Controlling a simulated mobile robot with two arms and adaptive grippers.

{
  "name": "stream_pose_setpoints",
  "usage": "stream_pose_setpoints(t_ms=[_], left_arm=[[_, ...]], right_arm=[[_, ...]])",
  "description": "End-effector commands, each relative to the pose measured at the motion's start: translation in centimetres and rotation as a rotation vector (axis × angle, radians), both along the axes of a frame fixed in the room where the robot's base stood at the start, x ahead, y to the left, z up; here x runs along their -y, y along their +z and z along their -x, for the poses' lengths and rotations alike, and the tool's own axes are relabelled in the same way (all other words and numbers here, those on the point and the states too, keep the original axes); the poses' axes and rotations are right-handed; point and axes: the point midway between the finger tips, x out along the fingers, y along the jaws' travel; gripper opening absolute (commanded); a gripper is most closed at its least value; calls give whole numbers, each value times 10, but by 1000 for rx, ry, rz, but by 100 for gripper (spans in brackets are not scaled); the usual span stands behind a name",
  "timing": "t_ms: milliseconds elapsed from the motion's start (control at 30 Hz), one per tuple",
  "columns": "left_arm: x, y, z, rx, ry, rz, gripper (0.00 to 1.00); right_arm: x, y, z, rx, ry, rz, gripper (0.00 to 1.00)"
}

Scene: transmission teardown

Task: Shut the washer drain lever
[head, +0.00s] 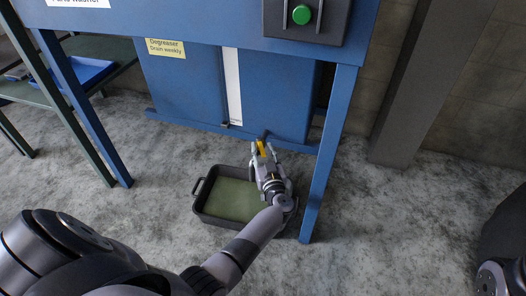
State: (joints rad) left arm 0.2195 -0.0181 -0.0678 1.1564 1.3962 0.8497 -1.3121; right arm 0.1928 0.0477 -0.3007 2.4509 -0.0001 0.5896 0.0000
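The washer (180,88) is a blue cabinet on blue legs, with a yellow degreaser label on its front. The drain lever (261,147) is a small yellow handle low on the washer's front, right of the white strip. My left gripper (262,156) is right at the lever, its fingers around or beside it. The view is too small to tell whether the fingers are closed on it. The valve behind the lever is mostly hidden by the gripper. My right gripper is not in view.
A dark drain pan (197,205) with greenish liquid sits on the floor under my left arm. A blue washer leg (329,150) stands close to the right of the gripper. A green rack with a blue tray (84,71) is at left. The concrete floor at right is clear.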

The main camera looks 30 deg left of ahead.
Motion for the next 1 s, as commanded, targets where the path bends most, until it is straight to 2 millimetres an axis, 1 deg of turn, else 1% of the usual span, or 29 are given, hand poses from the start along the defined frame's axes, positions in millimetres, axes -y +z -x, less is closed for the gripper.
stream_pose_setpoints(t_ms=[167, 400, 600, 700, 933, 1000], left_arm=[[5, -1, 5, -1, -1, 0, 33], [33, -2, 34, -2, 0, 3, 33], [49, -1, 51, -1, 0, 1, 33], [52, 0, 54, -1, 0, 1, 33], [52, 0, 54, 0, 0, 0, 33], [51, 0, 55, 2, -1, 1, 29]], right_arm=[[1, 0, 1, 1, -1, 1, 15], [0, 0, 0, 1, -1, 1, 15], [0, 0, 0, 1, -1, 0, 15], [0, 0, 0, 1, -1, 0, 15], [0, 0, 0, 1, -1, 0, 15], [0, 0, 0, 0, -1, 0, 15]])
